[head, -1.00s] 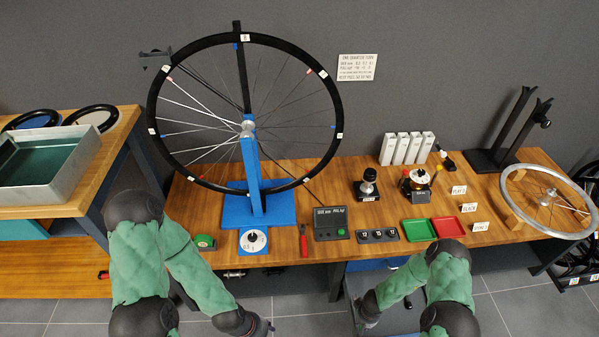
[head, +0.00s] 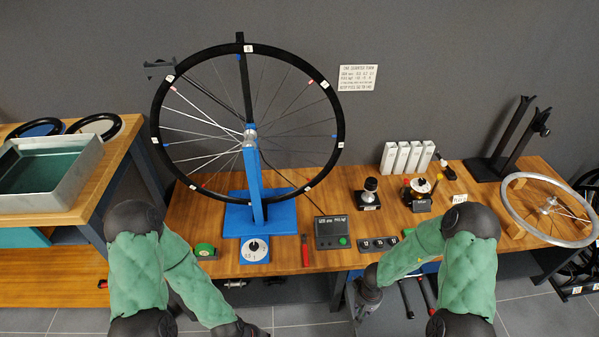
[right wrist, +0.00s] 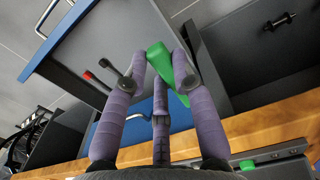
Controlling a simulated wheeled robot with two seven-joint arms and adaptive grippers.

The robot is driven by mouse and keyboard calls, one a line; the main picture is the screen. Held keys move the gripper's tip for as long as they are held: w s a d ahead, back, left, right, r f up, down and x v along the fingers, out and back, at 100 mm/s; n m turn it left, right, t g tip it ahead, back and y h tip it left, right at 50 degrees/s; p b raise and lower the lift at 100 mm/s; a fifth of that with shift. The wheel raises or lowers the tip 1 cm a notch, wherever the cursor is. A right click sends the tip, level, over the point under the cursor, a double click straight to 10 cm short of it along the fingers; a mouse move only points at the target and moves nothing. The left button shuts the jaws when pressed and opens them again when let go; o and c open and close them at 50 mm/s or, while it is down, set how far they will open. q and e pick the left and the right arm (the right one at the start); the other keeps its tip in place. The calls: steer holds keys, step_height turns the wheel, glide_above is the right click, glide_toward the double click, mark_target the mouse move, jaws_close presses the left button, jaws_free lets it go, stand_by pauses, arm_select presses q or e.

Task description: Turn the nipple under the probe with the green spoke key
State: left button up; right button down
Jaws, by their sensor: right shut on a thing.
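The black-rimmed wheel (head: 342,128) stands upright in the blue truing stand (head: 254,185), with red, blue and white marks round its rim. A dark bracket (head: 158,68), possibly the probe, sits by the upper left rim; the nipples are too small to make out. My right gripper (right wrist: 160,72) has purple fingers shut on the green spoke key (right wrist: 160,60), which sticks up between them. In the head view this hand (head: 366,296) is low, in front of the bench edge, right of the stand. My left gripper (head: 240,330) is at the bottom edge, partly cut off; its jaws are unclear.
A dial (head: 254,249), a red-handled tool (head: 305,250), a grey box (head: 331,232) and a green round item (head: 205,250) lie along the bench front. A silver wheel (head: 507,205) rests at right. Below the bench edge (right wrist: 265,124) are drawers and hanging tools.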

steer(key=w+a+r, duration=0.1)
steer(key=w+r, duration=0.1)
steer(key=r, duration=0.8)
steer(key=w+a+r, duration=0.1)
steer(key=a+r, duration=0.1)
steer(key=r, duration=0.9)
steer(key=shift+w+a+r, duration=0.15)
steer(key=shift+w+r, duration=0.1)
steer(key=shift+w, duration=0.1)
step_height(320, 180, up, 3)
steer(key=p, duration=0.3)
